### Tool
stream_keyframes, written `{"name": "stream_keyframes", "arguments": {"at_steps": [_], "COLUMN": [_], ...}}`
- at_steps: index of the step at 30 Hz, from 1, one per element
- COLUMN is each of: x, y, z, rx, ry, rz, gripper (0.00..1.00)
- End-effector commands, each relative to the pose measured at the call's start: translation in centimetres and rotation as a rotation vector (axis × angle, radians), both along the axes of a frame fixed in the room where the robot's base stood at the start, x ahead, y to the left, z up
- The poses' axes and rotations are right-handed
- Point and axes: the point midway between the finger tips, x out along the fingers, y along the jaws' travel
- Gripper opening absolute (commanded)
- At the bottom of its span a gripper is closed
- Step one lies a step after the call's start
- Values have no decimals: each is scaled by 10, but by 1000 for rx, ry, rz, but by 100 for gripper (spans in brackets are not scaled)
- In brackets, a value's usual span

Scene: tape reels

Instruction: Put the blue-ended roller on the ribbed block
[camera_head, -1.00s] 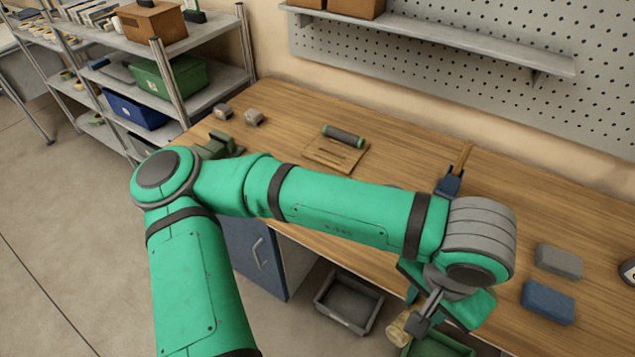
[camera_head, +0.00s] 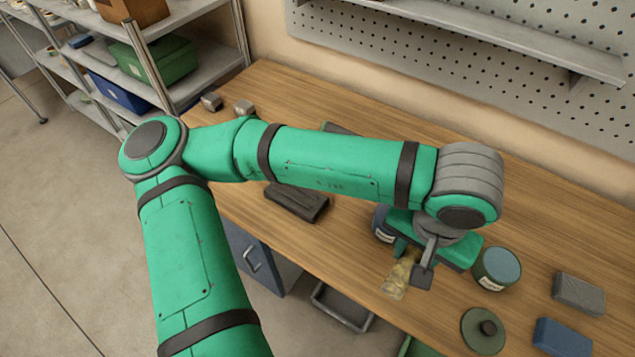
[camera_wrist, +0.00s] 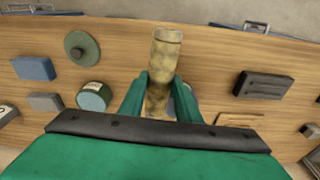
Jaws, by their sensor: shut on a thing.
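My gripper (camera_head: 408,262) is shut on a tan, mottled roller (camera_head: 397,279), above the table toward its front edge. In the wrist view the roller (camera_wrist: 166,50) stands up between the green fingers (camera_wrist: 162,78); no blue end shows on it. A dark block with long grooves (camera_head: 298,200), perhaps the ribbed block, lies left of the gripper, apart from it. It also shows in the wrist view (camera_wrist: 262,84). A dark roller (camera_head: 338,128) behind my arm is mostly hidden.
A blue labelled container (camera_head: 381,225) is partly hidden behind my gripper. The wooden table (camera_head: 345,235) is clear left of the roller.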

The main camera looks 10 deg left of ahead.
Motion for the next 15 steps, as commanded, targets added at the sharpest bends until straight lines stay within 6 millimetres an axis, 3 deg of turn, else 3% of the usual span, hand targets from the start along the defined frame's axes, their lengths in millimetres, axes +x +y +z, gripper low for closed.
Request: {"name": "stream_keyframes", "arguments": {"at_steps": [7, 12, 15], "x": [43, 55, 57], "y": [91, 155, 181], "z": [13, 22, 25], "rx": [0, 3, 4], "ry": [9, 6, 4], "rz": [727, 1198, 1399], "gripper": [0, 0, 0]}}
